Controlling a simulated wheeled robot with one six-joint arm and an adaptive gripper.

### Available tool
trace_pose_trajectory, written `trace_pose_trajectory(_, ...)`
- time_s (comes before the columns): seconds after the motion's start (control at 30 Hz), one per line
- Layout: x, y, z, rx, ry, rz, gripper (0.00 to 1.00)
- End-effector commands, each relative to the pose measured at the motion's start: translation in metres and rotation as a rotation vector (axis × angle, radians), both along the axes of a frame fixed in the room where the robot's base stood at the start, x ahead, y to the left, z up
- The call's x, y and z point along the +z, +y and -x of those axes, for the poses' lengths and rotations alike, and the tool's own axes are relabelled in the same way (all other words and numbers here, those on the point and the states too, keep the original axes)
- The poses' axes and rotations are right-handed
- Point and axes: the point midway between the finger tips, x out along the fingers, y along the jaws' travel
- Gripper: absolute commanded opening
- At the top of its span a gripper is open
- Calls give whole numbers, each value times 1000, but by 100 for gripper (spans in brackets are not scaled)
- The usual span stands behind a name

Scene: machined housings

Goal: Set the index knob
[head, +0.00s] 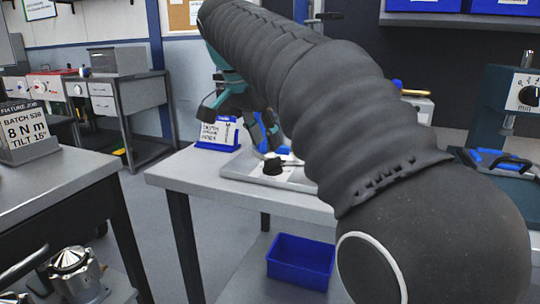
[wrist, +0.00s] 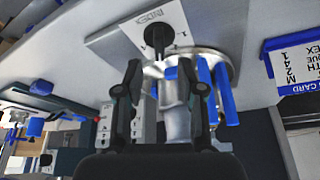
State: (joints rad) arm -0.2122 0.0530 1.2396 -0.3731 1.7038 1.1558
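The index knob (wrist: 157,38) is black, with a round head and a bar, on a light plate marked INDEX (wrist: 135,27) in the wrist view. In the head view a black knob (head: 272,166) shows on a light plate on the middle bench. My gripper (wrist: 161,72) is open, its two dark fingers apart with nothing clearly held between them. The fingertips appear just short of the knob in the picture; I see no contact. A shiny metal part with blue rods (wrist: 222,92) shows beyond and around the fingers. My arm hides much of the bench in the head view.
A card in a blue holder (wrist: 295,62) stands beside the plate; a blue-based card (head: 217,134) shows on the bench. A job sign (head: 24,130) stands on the left bench. A blue bin (head: 301,262) sits below. A dial machine (head: 520,95) is at right.

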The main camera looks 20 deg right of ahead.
Motion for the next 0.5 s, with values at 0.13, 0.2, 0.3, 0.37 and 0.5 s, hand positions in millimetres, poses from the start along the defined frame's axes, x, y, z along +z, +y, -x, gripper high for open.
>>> trace_pose_trajectory(0.13,-23,-9,-4,-2,2,0,39)
trace_pose_trajectory(0.2,-32,-12,-6,-2,2,0,39)
trace_pose_trajectory(0.3,-41,-15,-9,-1,1,-1,39)
trace_pose_trajectory(0.37,-44,-16,-9,-1,0,-1,39)
trace_pose_trajectory(0.5,-49,-17,-11,-1,-1,-1,39)
